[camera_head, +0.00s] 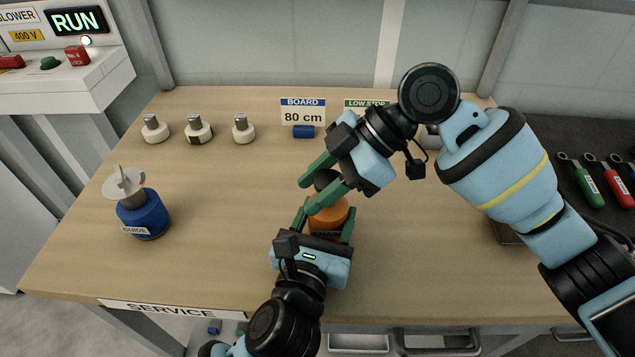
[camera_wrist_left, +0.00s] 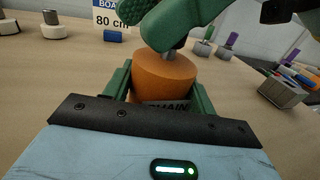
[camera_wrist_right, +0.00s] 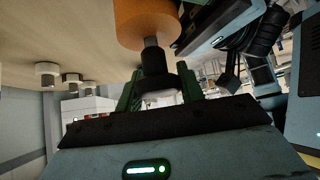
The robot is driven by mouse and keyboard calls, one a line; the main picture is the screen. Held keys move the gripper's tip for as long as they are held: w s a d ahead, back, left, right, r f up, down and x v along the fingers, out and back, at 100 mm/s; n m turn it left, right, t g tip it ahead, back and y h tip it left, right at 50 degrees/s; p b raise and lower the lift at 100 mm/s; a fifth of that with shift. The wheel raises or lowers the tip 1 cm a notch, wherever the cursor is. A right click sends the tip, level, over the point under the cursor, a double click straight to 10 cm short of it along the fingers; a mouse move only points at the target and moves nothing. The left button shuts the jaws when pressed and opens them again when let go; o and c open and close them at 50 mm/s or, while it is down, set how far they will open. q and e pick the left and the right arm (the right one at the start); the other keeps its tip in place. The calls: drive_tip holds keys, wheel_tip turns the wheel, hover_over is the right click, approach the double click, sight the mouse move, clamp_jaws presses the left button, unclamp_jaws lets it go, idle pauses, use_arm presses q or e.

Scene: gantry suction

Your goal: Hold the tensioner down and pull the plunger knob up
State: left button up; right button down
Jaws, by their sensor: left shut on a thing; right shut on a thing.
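The tensioner (camera_head: 330,216) is an orange cylinder with a dark CHAIN label, standing upright on the wooden table; it also shows in the left wrist view (camera_wrist_left: 165,78). My left gripper (camera_head: 326,222) is shut around its sides from the front. The black plunger knob (camera_head: 325,179) sits above the tensioner. My right gripper (camera_head: 308,196) reaches in from the upper right and is shut on the knob. In the right wrist view the knob (camera_wrist_right: 158,84) is between the green fingers, with a grey stem (camera_wrist_right: 152,55) showing between it and the orange body.
A blue GUIDE unit (camera_head: 143,218) with a grey top stands at the left of the table. Several white capped pieces (camera_head: 199,131) and an 80 cm BOARD sign (camera_head: 303,112) stand at the back. A control box (camera_head: 60,60) is at the far left. The left-middle table is clear.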

sight(318, 180)
use_arm(q)
drive_tip(key=shift+f, duration=0.1)
use_arm(e)
drive_tip(key=shift+r, duration=1.8)
drive_tip(key=c, duration=1.1)
unclamp_jaws()
drive_tip(key=shift+c, duration=0.2)
drive_tip(key=shift+f, duration=0.1)
drive_tip(key=v, duration=1.2)
drive_tip(key=shift+d, duration=0.1)
use_arm(q)
drive_tip(key=o, duration=1.6)
drive_tip(key=shift+o, duration=0.2)
drive_tip(key=shift+s, duration=0.1)
